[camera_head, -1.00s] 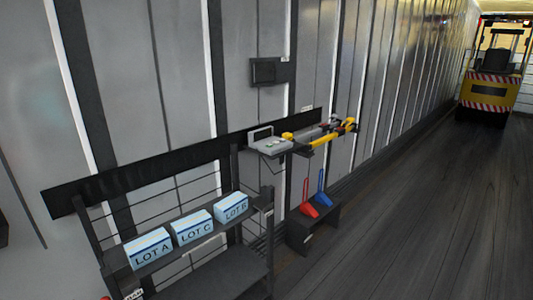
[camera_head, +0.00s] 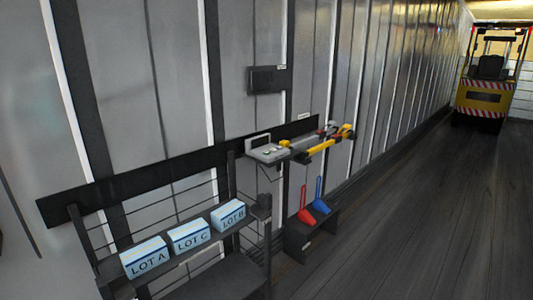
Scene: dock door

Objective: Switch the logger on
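No device in view has a readable logger label. A dark box (camera_head: 265,80) with a flat front is mounted on the ribbed wall, upper centre. Below it, a light grey device (camera_head: 268,152) with a raised back panel and small controls on top sits on a narrow wall shelf. I cannot tell which of the two is the logger, nor the state of any switch. My gripper is not in view.
Yellow-and-black tools (camera_head: 325,148) lie right of the grey device. A dark rack (camera_head: 215,278) holds boxes marked LOT A (camera_head: 146,259), LOT C (camera_head: 189,238) and LOT B (camera_head: 229,216). Red (camera_head: 307,216) and blue (camera_head: 320,205) scoops stand on a low stand. A forklift (camera_head: 483,98) is far right; open floor lies before it.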

